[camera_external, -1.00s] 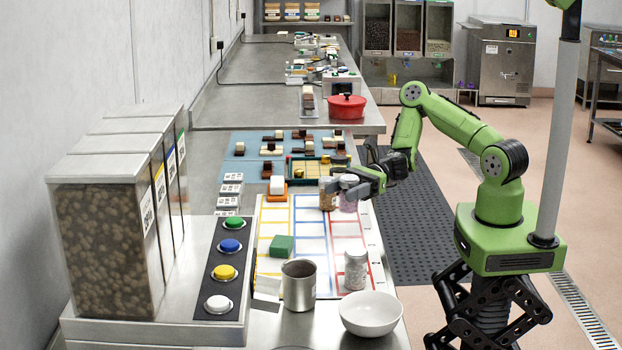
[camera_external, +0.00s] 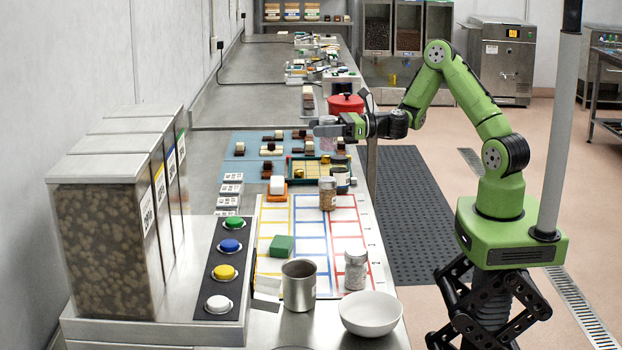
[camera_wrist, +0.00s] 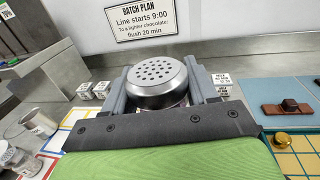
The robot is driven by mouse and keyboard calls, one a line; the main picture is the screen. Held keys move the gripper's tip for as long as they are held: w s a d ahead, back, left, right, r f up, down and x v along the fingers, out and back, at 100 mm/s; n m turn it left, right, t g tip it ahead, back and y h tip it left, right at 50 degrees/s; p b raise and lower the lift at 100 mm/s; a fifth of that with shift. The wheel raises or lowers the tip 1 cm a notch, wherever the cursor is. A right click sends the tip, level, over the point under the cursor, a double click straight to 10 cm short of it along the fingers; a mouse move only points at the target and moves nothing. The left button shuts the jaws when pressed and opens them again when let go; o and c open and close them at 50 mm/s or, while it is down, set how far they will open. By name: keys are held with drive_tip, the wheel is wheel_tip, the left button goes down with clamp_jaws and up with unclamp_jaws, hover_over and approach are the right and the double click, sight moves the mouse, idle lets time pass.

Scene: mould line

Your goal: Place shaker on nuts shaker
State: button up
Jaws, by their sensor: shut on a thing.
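My gripper (camera_external: 324,130) is shut on a shaker (camera_external: 327,120) with pinkish contents and holds it upright, high above the board. In the wrist view the shaker's grey perforated lid (camera_wrist: 157,80) sits between both fingers of my gripper (camera_wrist: 158,93); its body is mostly hidden. The nuts shaker (camera_external: 327,194), a clear jar with brown contents and a pale lid, stands on the grid board below and nearer the camera than my gripper. The held shaker is apart from it.
Another shaker (camera_external: 355,270) stands at the board's near right, by a metal pot (camera_external: 299,285) and white bowl (camera_external: 370,314). A green block (camera_external: 281,246) lies on the board. A dark jar (camera_external: 341,179) stands behind the nuts shaker. A red pot (camera_external: 346,104) stands farther back.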

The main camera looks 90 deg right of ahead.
wheel_tip(320, 180, down, 8)
drive_tip(key=b, duration=0.3)
drive_tip(key=shift+f, duration=0.1)
drive_tip(key=shift+f, duration=0.2)
drive_tip(key=o, duration=1.1)
